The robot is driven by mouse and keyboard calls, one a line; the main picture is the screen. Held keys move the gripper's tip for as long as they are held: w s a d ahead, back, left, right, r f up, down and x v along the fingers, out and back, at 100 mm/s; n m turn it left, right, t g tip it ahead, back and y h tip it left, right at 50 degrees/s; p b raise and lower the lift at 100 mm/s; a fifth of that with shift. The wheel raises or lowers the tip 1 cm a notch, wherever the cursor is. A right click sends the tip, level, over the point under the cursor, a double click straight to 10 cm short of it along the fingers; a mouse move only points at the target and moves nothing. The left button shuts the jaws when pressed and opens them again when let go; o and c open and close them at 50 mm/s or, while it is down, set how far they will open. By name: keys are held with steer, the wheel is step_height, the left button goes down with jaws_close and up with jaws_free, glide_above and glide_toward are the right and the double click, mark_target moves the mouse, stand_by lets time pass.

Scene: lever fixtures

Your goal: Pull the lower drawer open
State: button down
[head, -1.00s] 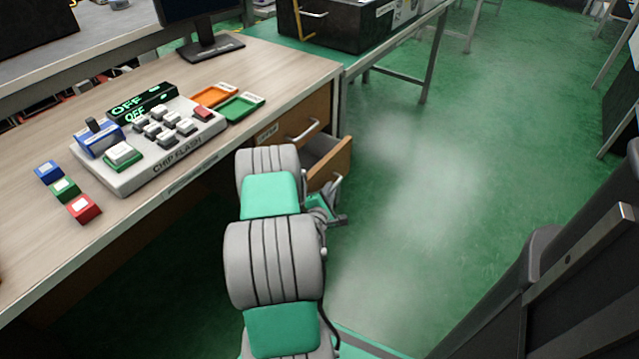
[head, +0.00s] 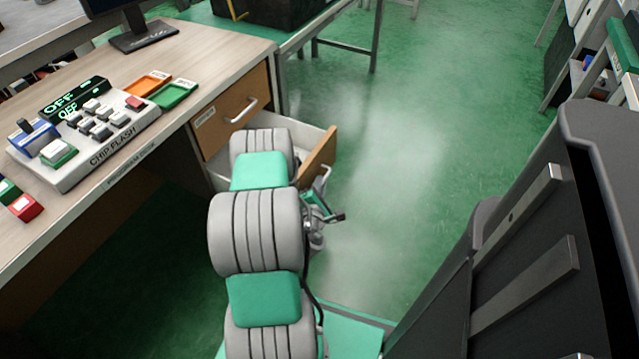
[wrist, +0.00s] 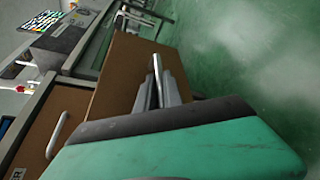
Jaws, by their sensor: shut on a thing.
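The lower drawer (head: 318,160) is pulled out from the desk unit, its wooden front standing well away from the cabinet and its pale inside showing behind my arm. In the wrist view its wooden front (wrist: 122,72) fills the middle, with the metal bar handle (wrist: 157,78) on it. My gripper (wrist: 168,92) is shut on that handle, its grey fingers on either side of the bar. In the head view my gripper (head: 322,190) is at the drawer front, partly hidden by my arm.
The upper drawer (head: 230,108) is closed, with its own bar handle. The desk top (head: 185,65) carries a chip flash panel (head: 90,135) and coloured trays. Green floor (head: 410,150) is open to the right. A dark box stands on the bench behind.

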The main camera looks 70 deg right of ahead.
steer(key=c, duration=1.8)
jaws_free()
steer(key=shift+w, duration=0.1)
steer(key=shift+o, duration=0.2)
steer(key=shift+a+b, duration=0.45)
steer(key=shift+b, duration=0.1)
steer(key=b+v, duration=0.3)
steer(key=v, duration=0.4)
steer(key=shift+b, duration=0.4)
steer(key=shift+d, duration=0.1)
